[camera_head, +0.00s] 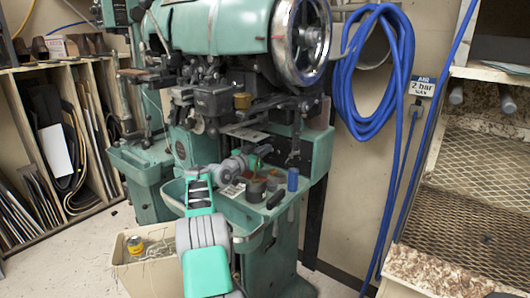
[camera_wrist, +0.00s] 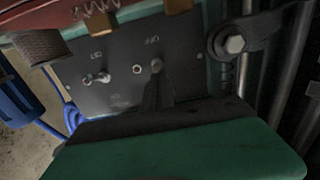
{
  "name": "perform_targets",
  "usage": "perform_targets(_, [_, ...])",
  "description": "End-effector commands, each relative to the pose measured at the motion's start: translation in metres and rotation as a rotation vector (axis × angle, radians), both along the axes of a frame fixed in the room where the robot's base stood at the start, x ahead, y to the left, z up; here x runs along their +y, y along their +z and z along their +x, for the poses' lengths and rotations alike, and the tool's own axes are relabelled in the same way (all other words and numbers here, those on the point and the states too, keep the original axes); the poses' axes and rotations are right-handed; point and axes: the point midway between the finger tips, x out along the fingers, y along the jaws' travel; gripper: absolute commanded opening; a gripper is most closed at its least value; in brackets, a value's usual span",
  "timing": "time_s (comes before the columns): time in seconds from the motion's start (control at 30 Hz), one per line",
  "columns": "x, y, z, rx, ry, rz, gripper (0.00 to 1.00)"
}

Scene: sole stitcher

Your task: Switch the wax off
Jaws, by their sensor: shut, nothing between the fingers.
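The green sole stitcher (camera_head: 225,28) stands in the middle of the head view. In the wrist view, its dark grey switch panel (camera_wrist: 120,100) carries a metal toggle switch (camera_wrist: 98,78) at the left and a small round fitting (camera_wrist: 138,69) beside it. The small labels above these are too blurred to read surely, so I cannot tell which control is the wax. My gripper (camera_wrist: 157,72) is shut and empty, its dark fingers pointing at the panel right of the fitting. A round knob shows at the fingertips; contact is unclear. In the head view my gripper cannot be made out.
A large handwheel (camera_head: 300,42) and a coiled blue hose (camera_head: 378,75) are at upper right. A tray (camera_head: 250,232) with small bottles and tools lies below the machine head. A bin (camera_head: 128,270) stands at lower left. In the wrist view, a metal bolt (camera_wrist: 235,44) sits right of the panel.

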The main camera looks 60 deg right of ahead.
Motion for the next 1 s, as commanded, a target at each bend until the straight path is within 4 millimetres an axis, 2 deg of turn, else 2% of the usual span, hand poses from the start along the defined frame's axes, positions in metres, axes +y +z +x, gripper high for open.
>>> perform_targets(0.27, [0.0,-0.007,0.0,0.006,0.0,0.009,0.0])
perform_targets(0.63, [0.001,0.006,0.0,0.006,0.0,0.007,0.0])
perform_targets(1.0, [0.041,0.004,0.01,0.002,0.002,0.005,0.0])
